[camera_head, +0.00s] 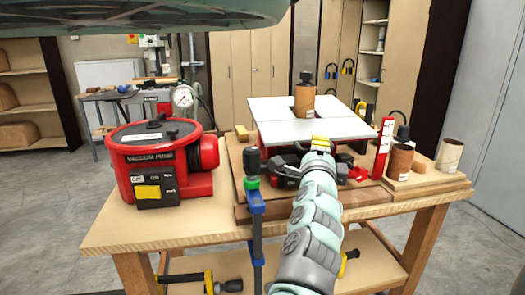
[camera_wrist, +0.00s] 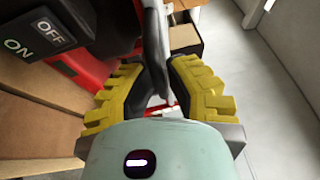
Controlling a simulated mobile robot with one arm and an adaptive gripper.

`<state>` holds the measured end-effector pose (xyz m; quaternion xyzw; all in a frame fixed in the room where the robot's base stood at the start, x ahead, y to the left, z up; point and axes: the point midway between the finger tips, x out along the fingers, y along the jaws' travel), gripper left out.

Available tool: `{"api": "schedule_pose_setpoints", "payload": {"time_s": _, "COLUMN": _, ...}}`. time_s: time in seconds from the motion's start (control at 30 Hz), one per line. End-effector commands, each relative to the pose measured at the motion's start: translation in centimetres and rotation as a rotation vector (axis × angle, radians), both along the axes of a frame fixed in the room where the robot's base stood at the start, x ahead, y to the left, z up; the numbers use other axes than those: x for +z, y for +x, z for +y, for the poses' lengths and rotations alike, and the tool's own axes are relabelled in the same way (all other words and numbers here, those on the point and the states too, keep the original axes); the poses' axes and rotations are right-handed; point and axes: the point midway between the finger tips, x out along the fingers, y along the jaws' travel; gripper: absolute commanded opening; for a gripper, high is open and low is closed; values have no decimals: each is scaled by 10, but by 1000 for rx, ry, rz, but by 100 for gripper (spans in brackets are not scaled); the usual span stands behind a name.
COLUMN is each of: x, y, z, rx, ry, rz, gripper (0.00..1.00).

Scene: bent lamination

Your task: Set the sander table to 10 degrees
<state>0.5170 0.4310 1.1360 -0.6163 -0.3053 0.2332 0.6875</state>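The sander's white table (camera_head: 345,127) is split in two panels around a brown sanding sleeve (camera_head: 305,100) on the spindle; it looks close to level, but its exact angle cannot be read. A red-and-white upright scale (camera_head: 383,150) stands at its right end; its marks are too small to read. My gripper (camera_head: 320,143) is at the front of the sander, just below the table edge. In the wrist view its yellow-padded fingers (camera_wrist: 155,80) lie either side of a dark lever-like part (camera_wrist: 152,45). Whether they grip it is unclear. The sander's red body (camera_wrist: 75,65) and OFF/ON switch (camera_wrist: 45,32) are at left.
A red vacuum pump (camera_head: 160,165) stands left on the wooden bench (camera_head: 150,225). A blue-and-green clamp (camera_head: 254,195) rises at the front edge, left of my arm. Spare sleeves (camera_head: 400,160) stand at right. Yellow-and-black clamps (camera_head: 210,284) lie on the lower shelf.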

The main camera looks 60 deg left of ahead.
Motion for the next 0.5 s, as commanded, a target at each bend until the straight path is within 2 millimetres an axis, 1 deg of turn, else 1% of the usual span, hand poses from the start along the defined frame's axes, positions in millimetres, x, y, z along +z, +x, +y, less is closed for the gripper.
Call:
{"api": "schedule_pose_setpoints", "payload": {"time_s": 0.03, "x": 0, "y": -1, "z": 1, "rx": 2, "ry": 0, "rz": 0, "gripper": 18}}
{"api": "schedule_pose_setpoints", "payload": {"time_s": 0.23, "x": -1, "y": -1, "z": 1, "rx": 3, "ry": -2, "rz": 1, "gripper": 39}}
{"api": "schedule_pose_setpoints", "payload": {"time_s": 0.27, "x": -1, "y": -1, "z": 1, "rx": 3, "ry": -2, "rz": 1, "gripper": 40}}
{"api": "schedule_pose_setpoints", "payload": {"time_s": 0.5, "x": -1, "y": -1, "z": 1, "rx": 3, "ry": -1, "rz": 2, "gripper": 40}}
